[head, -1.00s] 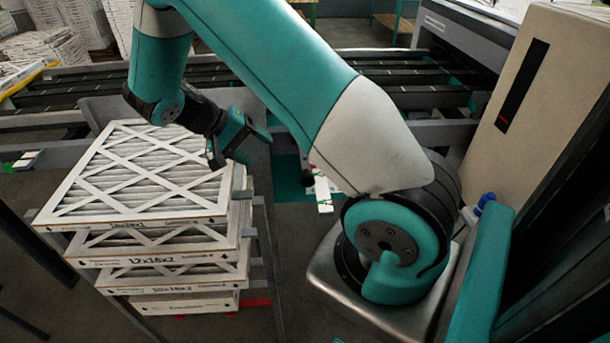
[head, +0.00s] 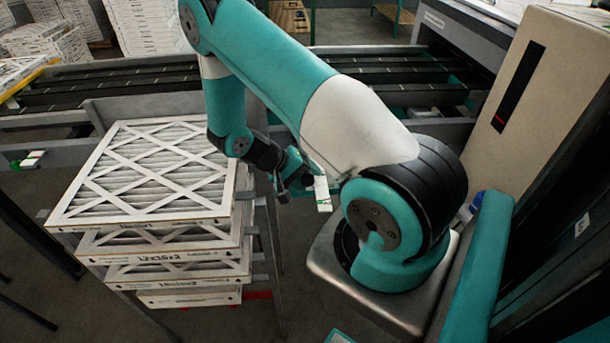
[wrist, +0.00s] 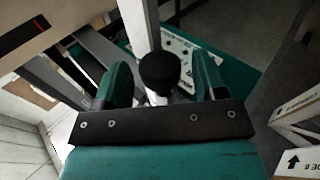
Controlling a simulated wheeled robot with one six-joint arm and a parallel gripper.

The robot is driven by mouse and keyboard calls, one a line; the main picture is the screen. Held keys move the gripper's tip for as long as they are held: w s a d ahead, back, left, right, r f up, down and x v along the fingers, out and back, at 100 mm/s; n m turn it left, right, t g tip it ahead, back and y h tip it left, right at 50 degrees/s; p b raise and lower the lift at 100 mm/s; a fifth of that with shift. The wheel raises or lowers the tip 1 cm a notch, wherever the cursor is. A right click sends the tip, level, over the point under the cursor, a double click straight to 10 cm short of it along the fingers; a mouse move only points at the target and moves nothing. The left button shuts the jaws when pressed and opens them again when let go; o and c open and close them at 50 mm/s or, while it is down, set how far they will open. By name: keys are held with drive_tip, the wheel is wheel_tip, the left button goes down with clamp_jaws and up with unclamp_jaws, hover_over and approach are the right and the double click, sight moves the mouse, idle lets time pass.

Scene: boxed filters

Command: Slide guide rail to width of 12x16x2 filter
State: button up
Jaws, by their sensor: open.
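My gripper (head: 296,190) is open, to the right of the filter stack. In the wrist view its two teal fingers (wrist: 161,84) stand on either side of a black round knob (wrist: 159,70) on a pale stem. I cannot tell whether they touch it. A grey bar (wrist: 136,24) runs up behind the knob; I cannot tell whether it is the guide rail. The filter labelled 12x16x2 (head: 160,257) is second from the top of the stack.
The top filter (head: 150,180) has a white lattice face. A grey frame (head: 268,235) stands at the stack's right. A conveyor (head: 110,85) runs behind. A beige cabinet (head: 540,85) stands at the right. Other filter stacks (head: 60,45) are at the back left.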

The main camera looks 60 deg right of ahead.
drive_tip(key=shift+c, duration=0.5)
clamp_jaws()
drive_tip(key=s+a, duration=0.3)
drive_tip(key=shift+a, duration=0.25)
drive_tip(key=shift+o, duration=0.5)
unclamp_jaws()
drive_tip(key=b+v, duration=0.3)
drive_tip(key=v, duration=1.4)
drive_tip(key=shift+r+b, duration=0.2)
drive_tip(key=shift+b, duration=0.2)
